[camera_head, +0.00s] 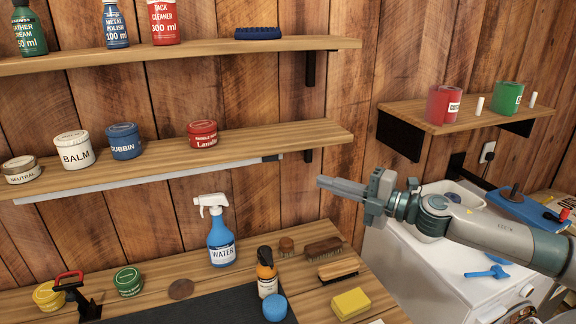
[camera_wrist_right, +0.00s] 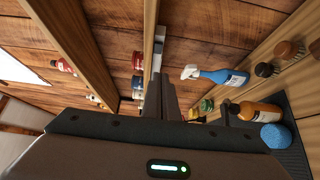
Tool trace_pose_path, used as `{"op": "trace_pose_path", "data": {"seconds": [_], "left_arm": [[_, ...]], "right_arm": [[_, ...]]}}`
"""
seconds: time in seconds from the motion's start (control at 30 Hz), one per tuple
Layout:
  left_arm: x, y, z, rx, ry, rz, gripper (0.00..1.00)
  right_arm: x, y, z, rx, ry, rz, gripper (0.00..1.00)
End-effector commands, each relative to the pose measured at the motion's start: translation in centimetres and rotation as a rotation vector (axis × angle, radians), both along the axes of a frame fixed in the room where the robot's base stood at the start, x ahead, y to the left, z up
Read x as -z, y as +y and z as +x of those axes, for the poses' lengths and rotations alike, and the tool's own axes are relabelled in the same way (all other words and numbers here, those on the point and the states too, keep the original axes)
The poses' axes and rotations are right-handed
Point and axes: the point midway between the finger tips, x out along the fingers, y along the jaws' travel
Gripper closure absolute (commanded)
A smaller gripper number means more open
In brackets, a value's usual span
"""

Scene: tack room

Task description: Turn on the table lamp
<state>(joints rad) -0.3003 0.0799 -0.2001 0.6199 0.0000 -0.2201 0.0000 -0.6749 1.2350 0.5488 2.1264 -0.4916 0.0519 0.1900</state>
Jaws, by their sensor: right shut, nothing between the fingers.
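I see no ordinary standing table lamp. A long pale bar (camera_head: 150,179) that looks like a strip light runs along the underside of the lower shelf in the head view, with a small dark piece (camera_head: 272,158) at its right end. I cannot tell if it is lit. My right gripper (camera_head: 322,182) is shut and empty, pointing left, to the right of and slightly lower than the bar's end in the picture. In the wrist view its fingers (camera_wrist_right: 161,96) point toward the pale bar (camera_wrist_right: 159,47) at the shelf edge. My left gripper is not in view.
The lower shelf (camera_head: 270,140) holds several tins. On the bench below stand a blue spray bottle (camera_head: 221,240), an amber bottle (camera_head: 266,272), brushes (camera_head: 323,249) and a yellow sponge (camera_head: 351,303). A side shelf (camera_head: 455,122) with red and green cups is at right.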

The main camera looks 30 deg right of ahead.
Motion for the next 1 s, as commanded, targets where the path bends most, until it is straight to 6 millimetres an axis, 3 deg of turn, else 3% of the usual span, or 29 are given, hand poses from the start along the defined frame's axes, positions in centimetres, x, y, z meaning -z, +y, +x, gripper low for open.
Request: {"op": "trace_pose_path", "data": {"seconds": [0.33,1.0], "left_arm": [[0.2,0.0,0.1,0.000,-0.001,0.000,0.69],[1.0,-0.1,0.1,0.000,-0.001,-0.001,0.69]], "right_arm": [[0.0,0.3,0.7,-0.001,-0.001,0.000,1.00],[-0.1,1.9,4.4,0.000,-0.004,-0.001,1.00]]}}
